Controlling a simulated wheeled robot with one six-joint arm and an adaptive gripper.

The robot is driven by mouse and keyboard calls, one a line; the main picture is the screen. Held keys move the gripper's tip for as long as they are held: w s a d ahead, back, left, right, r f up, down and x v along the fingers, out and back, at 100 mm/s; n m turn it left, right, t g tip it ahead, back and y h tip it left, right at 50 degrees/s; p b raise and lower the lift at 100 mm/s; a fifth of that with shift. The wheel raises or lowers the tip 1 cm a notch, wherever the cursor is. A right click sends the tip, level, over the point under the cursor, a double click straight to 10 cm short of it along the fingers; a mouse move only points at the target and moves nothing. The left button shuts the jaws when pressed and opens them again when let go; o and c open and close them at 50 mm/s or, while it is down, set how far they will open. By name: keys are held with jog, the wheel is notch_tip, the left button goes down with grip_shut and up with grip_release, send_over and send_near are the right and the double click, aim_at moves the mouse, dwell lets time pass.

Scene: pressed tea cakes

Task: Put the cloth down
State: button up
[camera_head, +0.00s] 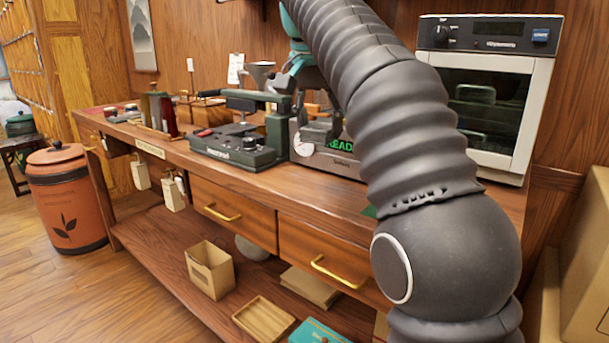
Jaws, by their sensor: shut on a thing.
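My dark grey ribbed arm crosses the right half of the head view, from the top middle down to a large round joint at the lower right. My gripper does not show clearly in this view. I see no cloth that I can make out for certain. A small green patch (370,212) shows at the front edge of the wooden bench (220,172), beside my arm. Most of it is hidden, and I cannot tell what it is.
A dark green press (235,148) and a machine with a lit green display (342,146) stand on the bench. A white-framed oven (540,100) stands at the right. An orange lidded bin (65,205) stands on the floor. The lower shelf holds a cardboard box (210,272) and a wooden tray (263,320).

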jog(key=s+d+m, duration=0.2)
jog(key=s+d, duration=0.3)
jog(key=d, duration=0.2)
send_over(308, 185)
jog(key=shift+m+h, duration=0.3)
jog(key=f, duration=0.6)
jog(key=shift+s+a, duration=0.25)
jog(key=shift+s, duration=0.15)
jog(key=shift+f+b, duration=0.8)
jog(key=shift+f, duration=1.25)
jog(key=o, duration=1)
jog(key=shift+f, duration=0.1)
jog(key=p+v, duration=0.1)
jog(key=v, duration=0.4)
jog(key=shift+w+a+r+p, duration=0.15)
jog(key=shift+r+p, duration=0.25)
jog(key=shift+v, duration=0.95)
